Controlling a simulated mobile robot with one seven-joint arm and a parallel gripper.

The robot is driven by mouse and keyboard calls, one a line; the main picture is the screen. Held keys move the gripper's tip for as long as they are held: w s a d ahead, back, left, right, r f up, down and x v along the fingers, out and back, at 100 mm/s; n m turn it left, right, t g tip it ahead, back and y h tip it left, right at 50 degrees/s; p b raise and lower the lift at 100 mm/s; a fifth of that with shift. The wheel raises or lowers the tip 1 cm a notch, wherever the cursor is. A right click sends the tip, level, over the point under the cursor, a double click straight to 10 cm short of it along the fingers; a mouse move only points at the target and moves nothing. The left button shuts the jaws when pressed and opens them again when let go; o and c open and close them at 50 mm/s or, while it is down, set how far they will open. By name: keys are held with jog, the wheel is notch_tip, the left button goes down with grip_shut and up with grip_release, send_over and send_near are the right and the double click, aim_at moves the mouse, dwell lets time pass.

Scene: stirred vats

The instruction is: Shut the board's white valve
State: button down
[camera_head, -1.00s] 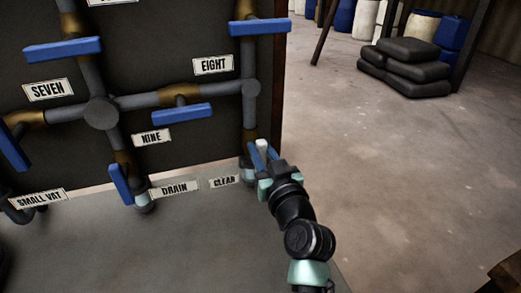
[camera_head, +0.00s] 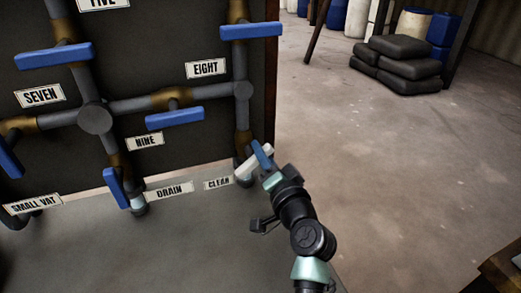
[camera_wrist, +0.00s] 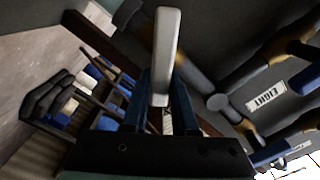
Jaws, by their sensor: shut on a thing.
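The white valve handle (camera_head: 248,168) is at the board's lower right corner, beside the CLEAR label (camera_head: 217,184), at the foot of the pipe below EIGHT. It lies slanted across the pipe line, from lower left to upper right. My gripper (camera_head: 262,158) is shut on it, with a blue finger across its right part. In the wrist view the white handle (camera_wrist: 166,50) stands long between my two blue fingers. The other finger and the valve body are partly hidden in the head view.
Blue valve handles sit on the board, including the EIGHT handle (camera_head: 251,31), the NINE handle (camera_head: 174,117) and the DRAIN handle (camera_head: 116,187). Dark sacks (camera_head: 398,62) are stacked at the back right. The floor right of the board is clear.

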jog(key=m, duration=0.2)
jog(key=m+p, duration=0.1)
jog(key=shift+d+f+m, duration=0.2)
jog(key=shift+f+m, duration=0.15)
jog(key=shift+m, duration=0.05)
jog(key=shift+w+f+m+p, duration=0.1)
jog(key=shift+f+m+p, duration=0.15)
jog(key=shift+m, duration=0.65)
jog(key=shift+f+m+p, duration=0.15)
jog(key=shift+m+p, duration=0.05)
jog(key=shift+m, duration=0.7)
jog(key=shift+d+f, duration=0.1)
jog(key=c, duration=0.7)
grip_release()
jog(key=p+v, duration=0.1)
jog(key=v, duration=1.2)
